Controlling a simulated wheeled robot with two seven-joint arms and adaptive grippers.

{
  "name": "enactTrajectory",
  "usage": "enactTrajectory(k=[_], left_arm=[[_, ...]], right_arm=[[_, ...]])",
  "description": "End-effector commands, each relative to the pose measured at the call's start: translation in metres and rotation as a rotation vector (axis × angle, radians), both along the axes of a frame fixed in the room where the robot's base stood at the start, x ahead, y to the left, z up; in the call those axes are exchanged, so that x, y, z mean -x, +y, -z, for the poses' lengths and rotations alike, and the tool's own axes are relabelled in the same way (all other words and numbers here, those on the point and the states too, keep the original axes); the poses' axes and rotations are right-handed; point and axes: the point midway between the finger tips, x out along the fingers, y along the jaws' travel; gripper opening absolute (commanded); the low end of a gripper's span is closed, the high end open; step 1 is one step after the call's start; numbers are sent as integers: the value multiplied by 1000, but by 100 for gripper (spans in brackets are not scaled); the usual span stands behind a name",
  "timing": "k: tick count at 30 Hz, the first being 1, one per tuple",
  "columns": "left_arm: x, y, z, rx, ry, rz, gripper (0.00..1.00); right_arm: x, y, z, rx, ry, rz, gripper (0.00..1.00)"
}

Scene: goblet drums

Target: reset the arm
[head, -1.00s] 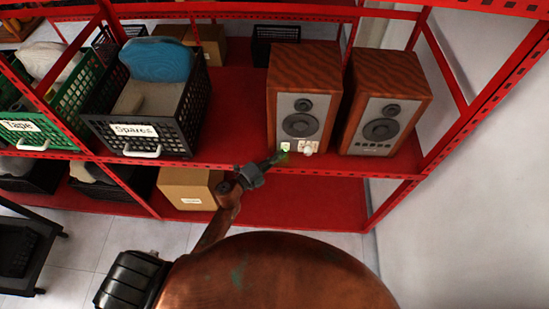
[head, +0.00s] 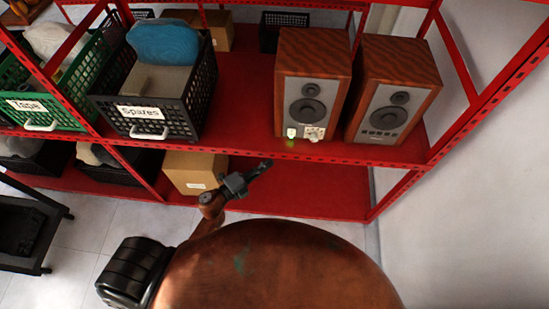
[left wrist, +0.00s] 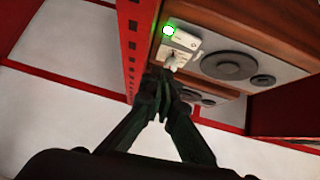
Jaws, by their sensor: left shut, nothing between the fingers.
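My left gripper (head: 265,165) is shut and empty, in front of the red shelf's front edge and below the two wooden speakers. In the left wrist view its fingers (left wrist: 166,75) come together just below a small white knob (left wrist: 174,59) on the left speaker's front; I cannot tell from that view whether they touch it. The left speaker (head: 312,60) stands upright on the shelf, with a green light (left wrist: 169,30) glowing at its lower front corner. The right speaker (head: 402,62) stands beside it. My right gripper is in neither view.
The red shelf's front rail (head: 360,155) runs across, close behind my left gripper. A black crate labelled Spares (head: 190,100) and a green crate labelled Tape (head: 75,85) stand to the left. A cardboard box (head: 195,172) sits on the lower shelf. Floor shows in front.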

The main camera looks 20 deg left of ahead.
Motion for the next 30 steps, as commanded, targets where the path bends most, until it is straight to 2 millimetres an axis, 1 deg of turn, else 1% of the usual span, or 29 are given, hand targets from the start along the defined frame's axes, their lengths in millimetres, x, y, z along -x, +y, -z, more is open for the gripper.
enactTrajectory(k=[5, 15, 20, 22, 23, 26, 29, 30], left_arm=[[5, 5, 0, -1, -1, -2, 0], [6, 6, 0, 0, 0, -4, 0], [6, 6, 0, 0, 0, -4, 0], [5, 7, 3, 5, 7, -9, 0], [5, 9, 7, 13, 17, -17, 0], [3, 23, 35, 65, 90, -70, 0], [4, 47, 88, 154, 219, -170, 0], [7, 58, 114, 196, 282, -220, 0]], right_arm=[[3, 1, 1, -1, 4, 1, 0], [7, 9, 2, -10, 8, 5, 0], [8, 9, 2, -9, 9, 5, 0], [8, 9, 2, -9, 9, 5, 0], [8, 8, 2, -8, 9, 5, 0], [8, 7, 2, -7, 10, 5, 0], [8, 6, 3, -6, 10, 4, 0], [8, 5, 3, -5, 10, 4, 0]])
